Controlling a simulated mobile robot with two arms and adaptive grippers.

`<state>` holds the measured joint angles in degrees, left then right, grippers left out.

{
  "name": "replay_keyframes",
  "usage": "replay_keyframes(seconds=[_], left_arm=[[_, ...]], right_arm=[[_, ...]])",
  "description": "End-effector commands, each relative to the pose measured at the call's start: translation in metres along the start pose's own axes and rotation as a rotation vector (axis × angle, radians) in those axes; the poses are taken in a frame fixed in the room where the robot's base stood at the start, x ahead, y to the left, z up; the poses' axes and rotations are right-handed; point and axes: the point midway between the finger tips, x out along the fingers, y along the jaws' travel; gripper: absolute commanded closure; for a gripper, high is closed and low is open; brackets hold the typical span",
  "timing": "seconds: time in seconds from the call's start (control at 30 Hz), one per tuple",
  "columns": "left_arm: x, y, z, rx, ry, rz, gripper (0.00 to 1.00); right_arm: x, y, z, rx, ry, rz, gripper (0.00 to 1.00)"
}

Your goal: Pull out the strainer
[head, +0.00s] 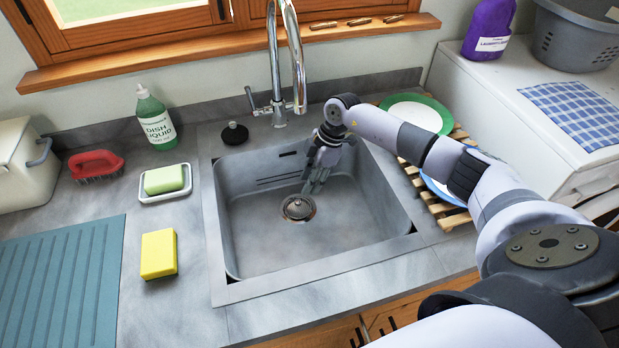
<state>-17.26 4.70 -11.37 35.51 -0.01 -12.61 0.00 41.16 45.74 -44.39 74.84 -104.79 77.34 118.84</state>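The strainer (298,207) is a small round metal piece with a dark centre, seated in the drain on the floor of the grey sink (255,255). My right gripper (313,189) reaches down into the sink, just behind and slightly right of the strainer. Its fingers point down and look apart, with nothing seen between them. The fingertips appear close to the strainer, but I cannot tell the exact height gap. My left gripper is not in view.
A tall chrome tap (292,60) stands behind the sink, with a black plug (235,133) beside it. A wooden rack (450,215) with plates is right of the sink. A yellow sponge (158,254) and green dish liquid (155,120) are left.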

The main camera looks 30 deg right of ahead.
Motion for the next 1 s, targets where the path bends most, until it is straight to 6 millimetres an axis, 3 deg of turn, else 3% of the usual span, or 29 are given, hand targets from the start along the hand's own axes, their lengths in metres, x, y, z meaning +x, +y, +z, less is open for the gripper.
replay_keyframes(seconds=[0.4, 0.7, 1.0], left_arm=[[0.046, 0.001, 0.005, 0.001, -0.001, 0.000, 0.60], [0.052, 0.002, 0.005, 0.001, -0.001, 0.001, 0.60], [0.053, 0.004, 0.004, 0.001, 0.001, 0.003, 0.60]], right_arm=[[0.050, 0.000, 0.000, -0.004, 0.003, 0.000, 0.65], [0.078, 0.000, -0.001, -0.002, 0.004, 0.000, 0.65], [0.082, 0.000, -0.001, -0.002, 0.003, 0.000, 0.65]])
